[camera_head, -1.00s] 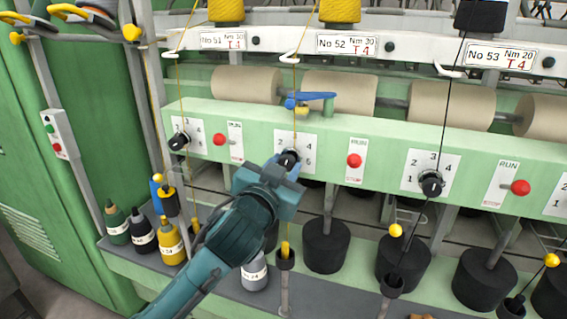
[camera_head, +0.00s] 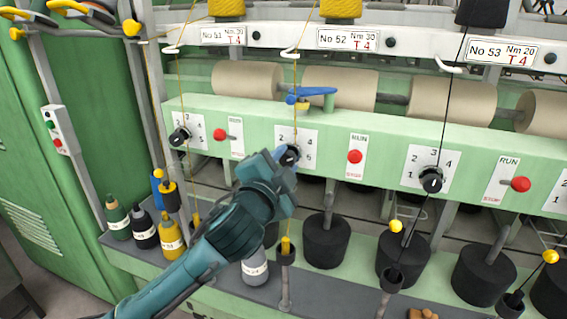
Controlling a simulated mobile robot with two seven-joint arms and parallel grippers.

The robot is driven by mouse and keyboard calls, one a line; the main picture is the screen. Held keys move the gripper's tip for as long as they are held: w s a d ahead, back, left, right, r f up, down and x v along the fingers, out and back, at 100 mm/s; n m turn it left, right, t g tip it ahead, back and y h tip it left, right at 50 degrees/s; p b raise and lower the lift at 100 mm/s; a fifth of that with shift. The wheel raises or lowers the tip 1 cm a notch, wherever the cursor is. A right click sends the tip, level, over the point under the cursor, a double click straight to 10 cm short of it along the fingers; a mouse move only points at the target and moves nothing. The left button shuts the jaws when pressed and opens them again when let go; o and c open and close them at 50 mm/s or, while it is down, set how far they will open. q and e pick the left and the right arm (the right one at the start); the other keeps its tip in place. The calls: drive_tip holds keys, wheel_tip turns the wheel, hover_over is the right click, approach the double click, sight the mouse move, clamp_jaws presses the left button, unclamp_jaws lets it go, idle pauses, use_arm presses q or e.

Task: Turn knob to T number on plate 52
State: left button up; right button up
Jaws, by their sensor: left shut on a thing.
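The plate marked No 52, Nm 30, T 4 (camera_head: 348,39) is on the white rail at the upper middle. Below it, on the green panel, is a white dial (camera_head: 303,136) with numbers around a black knob (camera_head: 290,154). My left gripper (camera_head: 287,160) reaches up from below and is shut on this knob. The gripper covers the lower part of the dial, and the exact direction of the knob's pointer is hard to tell. My right gripper is not in view.
A red-knobbed RUN lever (camera_head: 355,156) is right of the dial. The neighbouring black knobs (camera_head: 180,137) and (camera_head: 431,179) are on either side. A yellow thread (camera_head: 297,70) runs down in front of the dial. Bottles (camera_head: 172,236) stand at lower left.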

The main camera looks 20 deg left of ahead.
use_arm(q)
drive_tip(key=shift+r, duration=0.1)
idle(0.4)
drive_tip(key=o, duration=0.9)
drive_tip(key=shift+o, duration=0.2)
